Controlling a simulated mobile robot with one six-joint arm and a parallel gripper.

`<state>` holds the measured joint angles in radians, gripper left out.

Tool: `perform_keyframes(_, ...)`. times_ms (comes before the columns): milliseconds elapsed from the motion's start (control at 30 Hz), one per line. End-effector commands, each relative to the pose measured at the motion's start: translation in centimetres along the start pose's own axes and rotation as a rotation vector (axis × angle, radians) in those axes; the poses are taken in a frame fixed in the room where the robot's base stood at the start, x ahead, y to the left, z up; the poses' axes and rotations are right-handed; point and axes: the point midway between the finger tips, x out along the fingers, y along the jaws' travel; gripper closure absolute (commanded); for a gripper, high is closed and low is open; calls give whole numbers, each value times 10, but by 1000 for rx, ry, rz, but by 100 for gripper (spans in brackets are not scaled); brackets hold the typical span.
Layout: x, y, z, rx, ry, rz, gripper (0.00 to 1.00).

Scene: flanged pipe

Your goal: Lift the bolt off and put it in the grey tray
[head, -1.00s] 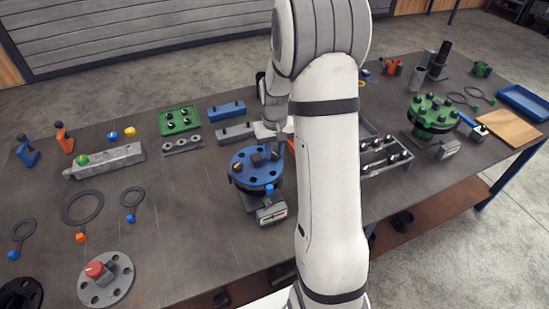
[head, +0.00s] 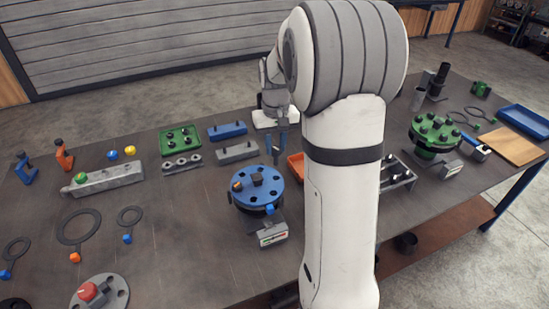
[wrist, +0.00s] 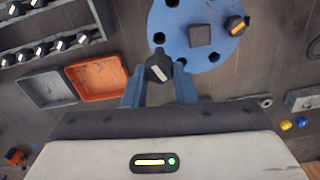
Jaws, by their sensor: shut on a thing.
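My gripper (wrist: 158,80) is shut on a dark bolt (wrist: 158,67) with a pale mark on its head, held between its blue fingers. In the head view my gripper (head: 277,148) is raised just behind the blue flange (head: 257,178), and the bolt is too small to make out well. The blue flange (wrist: 180,50) shows empty dark holes, a square central post (wrist: 200,35) and an orange-marked piece (wrist: 236,26). The bolt appears clear of the flange. The grey tray (wrist: 47,87) lies left of my gripper in the wrist view; my arm hides it in the head view.
An orange tray (wrist: 102,78) lies between my gripper and the grey tray. A rack of several bolts (wrist: 45,45) stands beyond the trays. A green flange (head: 435,135) stands to the right.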

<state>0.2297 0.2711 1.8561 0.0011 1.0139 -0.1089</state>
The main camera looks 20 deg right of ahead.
Motion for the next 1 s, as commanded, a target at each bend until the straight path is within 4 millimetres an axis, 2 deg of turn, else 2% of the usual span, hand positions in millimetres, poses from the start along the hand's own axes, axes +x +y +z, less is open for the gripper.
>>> perform_keyframes(467, -8, 0, 0, 1, 0, 0, 100)
perform_keyframes(1000, -39, 0, 0, 1, 0, 0, 100)
